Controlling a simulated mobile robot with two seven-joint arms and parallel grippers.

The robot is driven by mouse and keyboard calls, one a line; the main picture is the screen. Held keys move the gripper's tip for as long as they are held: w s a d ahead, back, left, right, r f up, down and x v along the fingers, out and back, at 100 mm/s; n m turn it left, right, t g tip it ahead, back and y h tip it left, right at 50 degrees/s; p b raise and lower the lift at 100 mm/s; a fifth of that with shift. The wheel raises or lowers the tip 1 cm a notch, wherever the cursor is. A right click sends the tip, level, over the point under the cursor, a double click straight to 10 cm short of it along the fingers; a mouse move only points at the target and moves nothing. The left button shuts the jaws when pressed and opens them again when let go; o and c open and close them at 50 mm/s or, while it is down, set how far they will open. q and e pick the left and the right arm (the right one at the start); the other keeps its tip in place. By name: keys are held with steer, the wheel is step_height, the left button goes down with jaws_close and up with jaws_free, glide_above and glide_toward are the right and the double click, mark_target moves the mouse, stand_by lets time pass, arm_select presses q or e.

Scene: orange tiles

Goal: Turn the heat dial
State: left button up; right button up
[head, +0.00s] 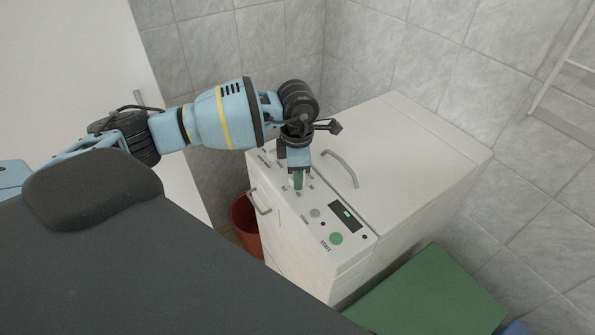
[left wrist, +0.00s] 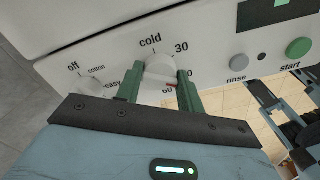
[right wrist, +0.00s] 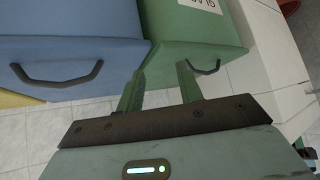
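The heat dial (left wrist: 160,70) is a round white knob on the washing machine's panel, with cold, 30 and 60 printed around it in the left wrist view. A small red mark shows at its lower right edge. My left gripper (left wrist: 160,78) is open, with its green fingers on either side of the dial. The left finger looks very close to the knob; I cannot tell if it touches. In the head view my left gripper (head: 298,180) points down at the panel and hides the dial. My right gripper (right wrist: 160,80) is open and empty in the right wrist view.
A program dial (left wrist: 93,86) sits left of the heat dial. The rinse button (left wrist: 237,61), green start button (head: 336,239) and display (head: 345,215) lie to its right. A lid handle (head: 341,167), red bin (head: 245,225) and green box (head: 432,292) are nearby. A blue box (right wrist: 75,60) stands beside the green one.

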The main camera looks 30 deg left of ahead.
arm_select(q)
steer(key=o, duration=0.4)
steer(key=shift+r, duration=3.95)
